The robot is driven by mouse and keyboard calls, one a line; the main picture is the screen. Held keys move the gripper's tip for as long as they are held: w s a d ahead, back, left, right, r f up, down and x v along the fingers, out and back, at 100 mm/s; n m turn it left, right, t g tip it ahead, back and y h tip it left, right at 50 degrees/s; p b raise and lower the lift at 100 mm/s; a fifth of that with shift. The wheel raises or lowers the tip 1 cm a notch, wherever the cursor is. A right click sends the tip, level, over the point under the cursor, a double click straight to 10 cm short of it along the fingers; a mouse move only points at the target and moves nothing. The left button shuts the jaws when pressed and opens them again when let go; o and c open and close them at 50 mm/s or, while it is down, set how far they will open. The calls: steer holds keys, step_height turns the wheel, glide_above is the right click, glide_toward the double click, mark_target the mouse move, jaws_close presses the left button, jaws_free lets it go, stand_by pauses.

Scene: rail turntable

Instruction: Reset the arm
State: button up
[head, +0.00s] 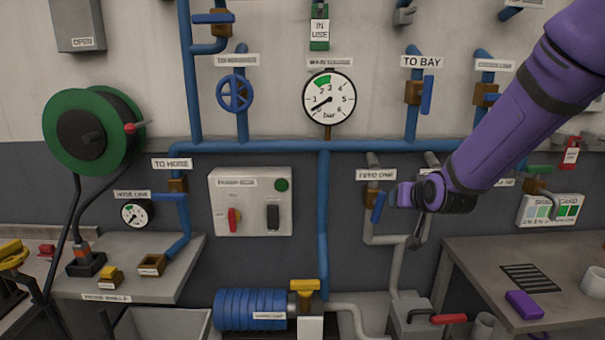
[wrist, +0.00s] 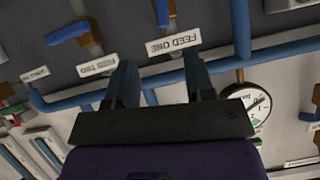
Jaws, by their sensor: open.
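My purple arm (head: 515,110) reaches in from the upper right in the head view. My gripper (head: 418,232) is in front of the wall pipes, just right of the FEED ONE valve with its blue handle (head: 378,207). In the wrist view, which looks upside down, the two dark fingers of my gripper (wrist: 158,80) stand apart with nothing held between them. The FEED ONE label (wrist: 173,44) and the FEED TWO label (wrist: 97,65) show beyond them. The arm hides part of the wall and pipes on the right.
Blue pipes (head: 270,147) cross the wall around a main gauge (head: 328,105). A hose reel (head: 93,131) hangs at left above a shelf (head: 130,265). A table (head: 470,262) at lower right holds a purple block (head: 524,305). A pump (head: 250,309) stands low in the middle.

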steer(key=s+d+r+g, duration=0.1)
steer(key=s+r, duration=0.3)
steer(key=s, duration=0.7)
steer(key=s+d+r+g, duration=0.2)
steer(key=s+r+g, duration=0.1)
steer(key=s, duration=0.9)
steer(key=s+d+r+g, duration=0.1)
steer(key=s+r, duration=0.3)
steer(key=s, duration=0.7)
steer(key=shift+s+d+r+n+g+h, duration=0.15)
steer(key=shift+d+r+n+g+h, duration=0.2)
steer(key=shift+g, duration=0.55)
